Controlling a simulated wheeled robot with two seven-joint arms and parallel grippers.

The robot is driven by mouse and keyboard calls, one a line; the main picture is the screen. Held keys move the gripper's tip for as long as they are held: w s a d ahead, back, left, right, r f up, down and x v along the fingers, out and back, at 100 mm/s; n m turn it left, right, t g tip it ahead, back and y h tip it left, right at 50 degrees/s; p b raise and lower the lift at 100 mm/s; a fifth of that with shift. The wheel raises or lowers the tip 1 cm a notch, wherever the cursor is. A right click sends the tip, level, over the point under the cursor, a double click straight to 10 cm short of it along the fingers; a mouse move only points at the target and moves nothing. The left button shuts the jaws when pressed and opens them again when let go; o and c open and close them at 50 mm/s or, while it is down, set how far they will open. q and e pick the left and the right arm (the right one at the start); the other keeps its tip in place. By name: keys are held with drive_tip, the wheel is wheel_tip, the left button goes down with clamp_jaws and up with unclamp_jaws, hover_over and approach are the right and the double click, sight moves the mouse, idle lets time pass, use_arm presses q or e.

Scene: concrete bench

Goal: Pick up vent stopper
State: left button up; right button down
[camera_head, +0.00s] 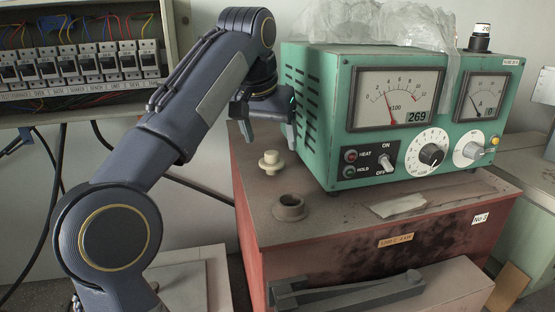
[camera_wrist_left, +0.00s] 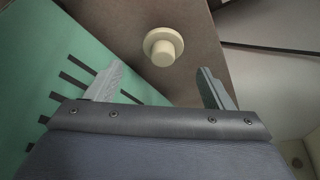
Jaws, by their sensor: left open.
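The vent stopper (camera_head: 271,162) is a cream, round, flanged plug with a knob on top. It stands upright on the brown top of the red box, left of the green meter unit. In the left wrist view the stopper (camera_wrist_left: 163,46) lies beyond the fingertips, roughly centred between them. My left gripper (camera_head: 267,132) is above and behind the stopper, beside the green unit. Its jaws (camera_wrist_left: 160,72) are apart, with nothing between them. My right gripper is not in view.
A brown round vent collar (camera_head: 290,207) sits in front of the stopper. The green meter unit (camera_head: 338,118) stands close on the gripper's right, with clear plastic sheeting (camera_head: 385,25) on top. A fuse panel (camera_head: 85,60) hangs at left. A dark grey bar (camera_head: 350,293) lies at the front.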

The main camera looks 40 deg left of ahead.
sight(271, 153)
use_arm(q)
drive_tip(key=x, duration=0.6)
drive_tip(key=shift+s+a, duration=0.1)
drive_tip(key=shift+s, duration=0.05)
drive_tip(key=c, duration=1)
